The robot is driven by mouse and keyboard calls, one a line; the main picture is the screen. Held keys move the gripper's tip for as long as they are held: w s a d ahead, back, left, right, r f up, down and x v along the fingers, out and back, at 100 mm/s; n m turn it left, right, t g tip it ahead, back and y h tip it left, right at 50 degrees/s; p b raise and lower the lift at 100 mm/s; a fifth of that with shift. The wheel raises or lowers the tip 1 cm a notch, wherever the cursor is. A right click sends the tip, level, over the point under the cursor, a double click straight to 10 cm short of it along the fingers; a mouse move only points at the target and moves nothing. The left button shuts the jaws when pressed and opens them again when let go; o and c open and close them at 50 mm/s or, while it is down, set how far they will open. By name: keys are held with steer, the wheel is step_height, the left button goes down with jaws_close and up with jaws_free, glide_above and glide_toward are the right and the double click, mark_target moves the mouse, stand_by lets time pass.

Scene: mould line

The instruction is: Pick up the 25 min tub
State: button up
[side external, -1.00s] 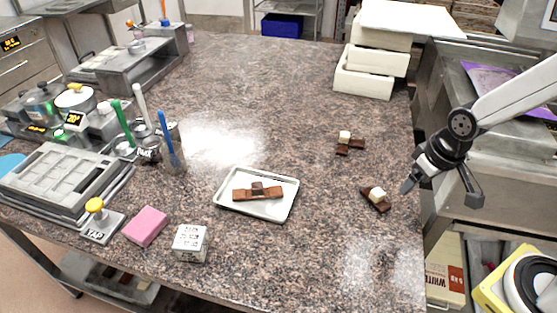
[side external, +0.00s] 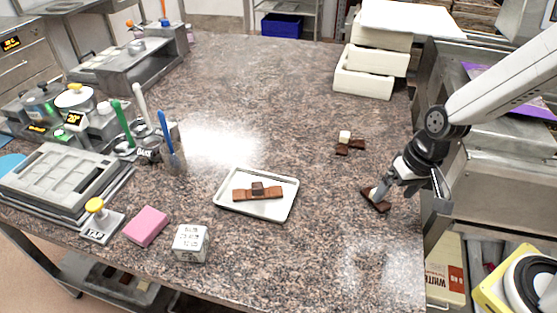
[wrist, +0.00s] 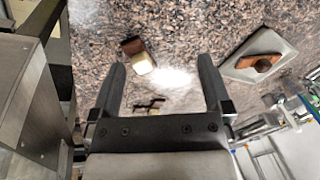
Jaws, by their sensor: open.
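No label reading 25 min is legible in either view, so I cannot tell which thing is the 25 min tub. Round lidded pots (side external: 76,101) stand on the metal units at the far left, with a small lit display (side external: 74,119) that reads about 20°. My gripper (side external: 408,190) is at the right edge of the table, far from those pots. Its two fingers are apart with nothing between them, as the wrist view (wrist: 162,62) shows. In the side view, the gripper partly covers this chocolate piece (side external: 378,205).
A white tray (side external: 228,206) with chocolate bars sits mid-table. More chocolate pieces (side external: 352,147) lie behind my gripper. White boxes (side external: 362,84) are stacked at the back right. A pink block (side external: 146,226) and a printed cube (side external: 190,243) stand front left. The middle back is clear.

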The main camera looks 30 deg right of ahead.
steer(key=w+a+f+m+y, duration=0.1)
steer(key=w+a+m+y, duration=0.15)
steer(key=a+m, duration=0.45)
steer(key=w+a+f+m+y, duration=0.15)
steer(key=a+y, duration=0.25)
steer(key=a, duration=0.8)
steer(key=m+t+y, duration=0.3)
steer(key=m+t, duration=0.1)
steer(key=m, duration=0.7)
glide_toward(191, 241)
steer(key=shift+a+f, duration=0.15)
steer(key=shift+f, duration=0.3)
steer(key=shift+a+f, duration=0.2)
steer(key=shift+f, duration=0.25)
steer(key=shift+w+a+f+m+t, duration=0.45)
steer(key=shift+w+a+m+t, duration=0.2)
steer(key=shift+m+t, duration=0.4)
steer(key=shift+g+x, duration=0.25)
steer(key=shift+x, duration=1)
steer(key=shift+s+a+f, duration=0.1)
steer(key=shift+x, duration=2.55)
